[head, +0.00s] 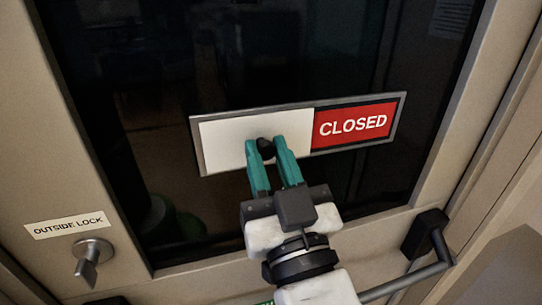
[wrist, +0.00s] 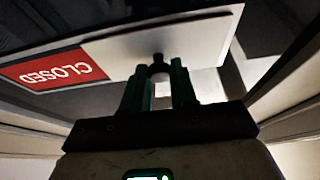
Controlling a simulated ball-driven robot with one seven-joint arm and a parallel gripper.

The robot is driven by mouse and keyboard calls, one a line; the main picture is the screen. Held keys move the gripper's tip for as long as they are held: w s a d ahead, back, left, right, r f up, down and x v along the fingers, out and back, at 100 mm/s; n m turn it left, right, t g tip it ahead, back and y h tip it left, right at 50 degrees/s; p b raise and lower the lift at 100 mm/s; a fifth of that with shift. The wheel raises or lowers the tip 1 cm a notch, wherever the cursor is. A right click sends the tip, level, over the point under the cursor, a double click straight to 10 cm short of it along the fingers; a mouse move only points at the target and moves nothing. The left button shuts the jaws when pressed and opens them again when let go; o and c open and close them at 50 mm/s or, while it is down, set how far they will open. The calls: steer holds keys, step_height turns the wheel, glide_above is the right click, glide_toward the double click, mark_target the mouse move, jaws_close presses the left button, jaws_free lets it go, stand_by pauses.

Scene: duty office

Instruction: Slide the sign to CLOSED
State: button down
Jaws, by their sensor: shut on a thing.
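The sign (head: 203,150) is a grey-framed slider on the dark glass of the door. Its white sliding panel (head: 225,135) covers the left part, and the red CLOSED field (head: 353,124) shows on the right. A black knob (head: 265,147) stands out from the white panel. My gripper (head: 271,150) is shut on the knob, with its teal fingers on either side. In the wrist view the knob (wrist: 158,62) sits between the fingertips, with the white panel (wrist: 195,45) behind and the red CLOSED field (wrist: 55,70) at the left.
A lock (head: 91,255) under an OUTSIDE LOCK label (head: 68,224) is on the door frame at the lower left. A dark door handle (head: 428,240) with a bar is at the lower right, near my arm.

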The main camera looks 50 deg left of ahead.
steer(key=shift+s+a, duration=0.1)
steer(key=shift+s, duration=0.1)
steer(key=c, duration=0.9)
jaws_free()
steer(key=shift+s, duration=0.1)
steer(key=shift+d+f, duration=0.2)
steer(key=shift+d, duration=0.1)
steer(key=b+v, duration=0.4)
steer(key=v, duration=0.6)
